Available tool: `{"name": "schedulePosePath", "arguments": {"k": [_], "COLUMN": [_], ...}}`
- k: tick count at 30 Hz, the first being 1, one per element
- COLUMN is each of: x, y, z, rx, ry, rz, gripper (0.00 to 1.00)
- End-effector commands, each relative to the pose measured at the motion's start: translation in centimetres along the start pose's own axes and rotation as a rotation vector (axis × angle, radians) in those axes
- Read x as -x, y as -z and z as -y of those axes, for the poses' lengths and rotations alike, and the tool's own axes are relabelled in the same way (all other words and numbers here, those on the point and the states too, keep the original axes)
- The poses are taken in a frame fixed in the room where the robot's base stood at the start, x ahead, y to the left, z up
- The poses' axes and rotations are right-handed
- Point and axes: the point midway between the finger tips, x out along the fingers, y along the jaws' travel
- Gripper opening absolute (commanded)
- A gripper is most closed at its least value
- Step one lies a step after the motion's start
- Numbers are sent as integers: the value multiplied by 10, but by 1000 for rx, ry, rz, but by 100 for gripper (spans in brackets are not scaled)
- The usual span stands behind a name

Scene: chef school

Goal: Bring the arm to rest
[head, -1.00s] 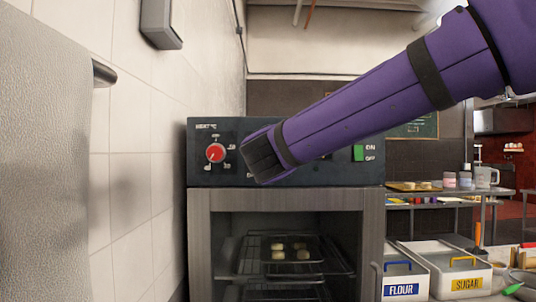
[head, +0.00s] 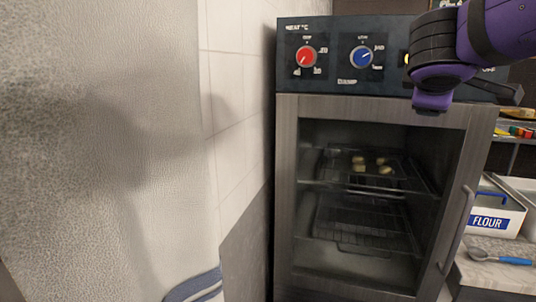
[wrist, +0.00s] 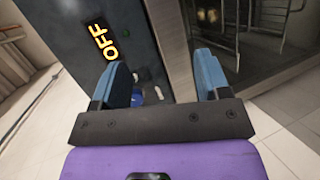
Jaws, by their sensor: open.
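My gripper (wrist: 163,74) shows in the wrist view with its two blue fingers apart and nothing between them. Beyond the fingers are the oven's dark control panel with a yellow OFF label (wrist: 104,37) and the oven's opening. In the head view my purple arm (head: 503,30) is at the upper right, in front of the right part of the control panel. The fingers cannot be made out clearly there. Whether any part of the arm touches the oven cannot be told.
The oven (head: 287,200) stands ahead, with red (head: 306,57) and blue (head: 361,56) knobs and small pale pieces (head: 372,165) on a rack. A white wall (head: 232,130) is to its left. A flour bin (head: 497,212) and a blue-handled utensil (head: 513,261) are at right.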

Motion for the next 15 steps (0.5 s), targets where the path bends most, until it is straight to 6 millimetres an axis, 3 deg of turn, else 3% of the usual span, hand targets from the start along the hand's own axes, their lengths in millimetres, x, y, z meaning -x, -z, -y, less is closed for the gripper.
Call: {"name": "schedulePosePath", "arguments": {"k": [1,6,9,15], "x": [3,19,33,66], "y": [-20,-68,-89,-112], "z": [12,59,89,143], "rx": [-70,-309,-454,-748], "ry": [58,268,391,633], "rz": [33,121,163,216], "gripper": [69,69,69,69]}}
